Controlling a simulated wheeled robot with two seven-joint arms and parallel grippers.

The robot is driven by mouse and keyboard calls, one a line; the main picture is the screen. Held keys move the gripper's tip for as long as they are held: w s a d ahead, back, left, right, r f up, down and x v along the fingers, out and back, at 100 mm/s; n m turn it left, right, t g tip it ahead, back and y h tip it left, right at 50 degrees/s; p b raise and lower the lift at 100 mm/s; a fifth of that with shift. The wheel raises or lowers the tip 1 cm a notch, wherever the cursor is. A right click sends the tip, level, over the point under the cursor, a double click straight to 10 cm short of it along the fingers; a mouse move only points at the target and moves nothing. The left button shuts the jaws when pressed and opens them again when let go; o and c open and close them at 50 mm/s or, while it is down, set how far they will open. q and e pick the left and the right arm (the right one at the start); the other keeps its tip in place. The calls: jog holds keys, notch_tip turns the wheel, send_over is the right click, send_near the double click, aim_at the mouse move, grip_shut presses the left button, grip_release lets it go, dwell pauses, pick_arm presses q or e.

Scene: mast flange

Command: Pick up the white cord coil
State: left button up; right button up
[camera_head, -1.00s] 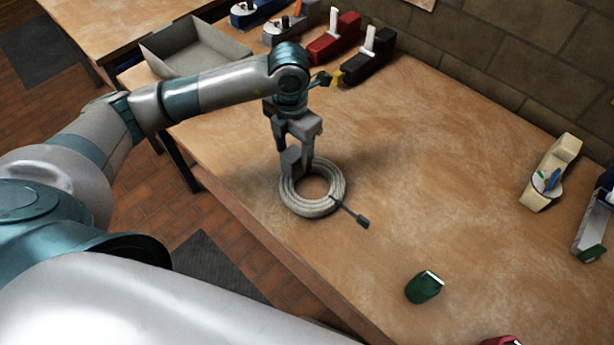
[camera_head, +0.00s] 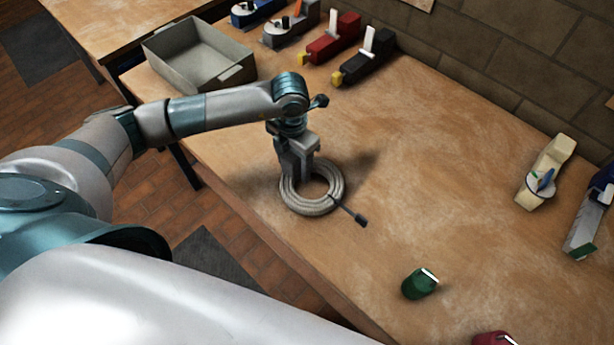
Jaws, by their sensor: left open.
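The white cord coil (camera_head: 325,207) lies flat on the wooden table near its front edge, with a dark plug end (camera_head: 360,219) sticking out to the lower right. My left gripper (camera_head: 297,181) points down at the coil's far left part and is open. Its fingers reach down to the cord and overlap it in the picture. I cannot tell whether they touch it. The gripper hides part of the coil's ring. My right gripper is not in view.
A grey open tray (camera_head: 195,62) stands at the back left of the table (camera_head: 440,150). A green object (camera_head: 419,284) lies front right. The table's middle is clear.

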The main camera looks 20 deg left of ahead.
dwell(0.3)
pick_arm(q)
jog(key=c, duration=1.4)
jog(key=shift+r, duration=0.15)
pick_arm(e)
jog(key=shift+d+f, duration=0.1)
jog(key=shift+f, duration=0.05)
